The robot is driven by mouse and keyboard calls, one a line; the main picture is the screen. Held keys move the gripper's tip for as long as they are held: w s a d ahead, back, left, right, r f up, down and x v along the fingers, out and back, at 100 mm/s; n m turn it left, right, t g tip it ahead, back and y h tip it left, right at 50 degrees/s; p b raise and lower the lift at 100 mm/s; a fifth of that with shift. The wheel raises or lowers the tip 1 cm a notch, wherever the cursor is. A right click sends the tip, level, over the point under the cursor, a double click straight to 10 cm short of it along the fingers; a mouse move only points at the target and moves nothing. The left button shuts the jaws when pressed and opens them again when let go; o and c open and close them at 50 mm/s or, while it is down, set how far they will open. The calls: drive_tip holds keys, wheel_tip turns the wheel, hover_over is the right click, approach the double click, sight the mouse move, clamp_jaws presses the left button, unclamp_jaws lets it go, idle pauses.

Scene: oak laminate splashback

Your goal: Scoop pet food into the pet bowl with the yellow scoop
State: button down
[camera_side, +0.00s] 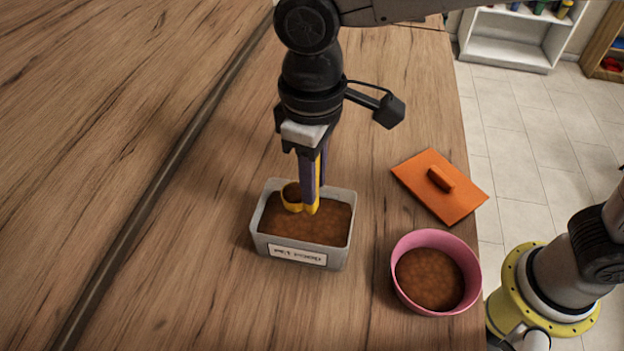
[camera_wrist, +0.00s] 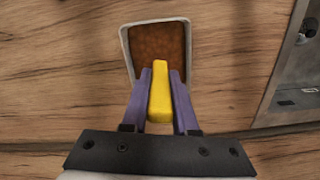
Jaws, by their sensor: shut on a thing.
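The grey pet food box (camera_side: 259,232) stands on the worktop with a label on its front, and brown pet food (camera_side: 304,224) lies in it. My gripper (camera_side: 310,203) points down over the box and is shut on the yellow scoop (camera_side: 292,204). The scoop's cup is at the left of the fingers, inside the box near its back left, with brown food showing in it. In the wrist view the scoop's yellow handle (camera_wrist: 160,92) stands between my two purple fingers. The pink pet bowl (camera_side: 397,286) stands right of the box and holds brown food.
An orange lid (camera_side: 462,200) with a knob lies behind the bowl, near the worktop's right edge. The bowl also stands close to that edge. The wooden worktop (camera_side: 190,270) left of the box is clear. A white shelf (camera_side: 505,45) stands beyond on the tiled floor.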

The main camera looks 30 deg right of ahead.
drive_tip(key=shift+s+d+r, duration=0.1)
drive_tip(key=shift+s+r, duration=0.05)
drive_tip(key=shift+r, duration=0.9)
drive_tip(key=shift+r, duration=0.2)
drive_tip(key=r, duration=0.4)
drive_tip(key=shift+w+d+r, duration=0.15)
drive_tip(key=shift+w+r, duration=0.1)
drive_tip(key=shift+r, duration=0.15)
drive_tip(key=w+d+m, duration=0.3)
drive_tip(key=w+d, duration=0.2)
drive_tip(key=d, duration=0.5)
drive_tip(key=w+d+m, duration=0.4)
drive_tip(key=w+d, duration=0.1)
drive_tip(key=d, duration=0.5)
drive_tip(key=w+d+m, duration=0.3)
drive_tip(key=w+d, duration=0.2)
drive_tip(key=d, duration=0.4)
drive_tip(key=f, duration=1.3)
drive_tip(key=shift+w+d+f, duration=0.15)
drive_tip(key=shift+d+f, duration=0.15)
drive_tip(key=shift+d, duration=0.1)
drive_tip(key=shift+a, duration=0.1)
